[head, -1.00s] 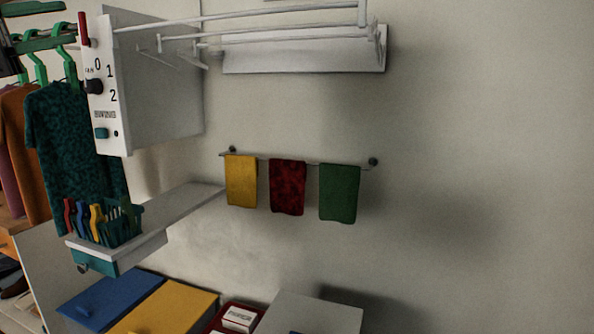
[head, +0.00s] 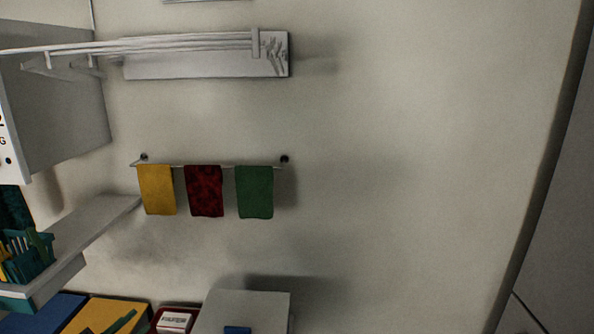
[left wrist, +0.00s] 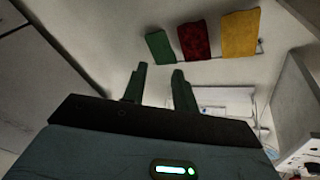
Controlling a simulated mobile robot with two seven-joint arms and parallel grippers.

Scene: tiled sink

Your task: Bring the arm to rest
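My left gripper (left wrist: 159,70) shows in the left wrist view. Its two dark green fingers stand apart with nothing between them, so it is open and empty. Beyond the fingers are the wall and the hanging towels, with no contact visible. In the head view I cannot make out the left gripper for sure; a small dark green piece shows at the bottom edge over the yellow lid. My right gripper is in neither view.
Yellow (head: 157,190), red (head: 204,191) and green (head: 255,192) towels hang on a wall rail. A white rack (head: 205,60) is above them. A shelf (head: 95,232) with a peg basket (head: 25,258) is left. A white box (head: 250,308) stands below. The wall at right is bare.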

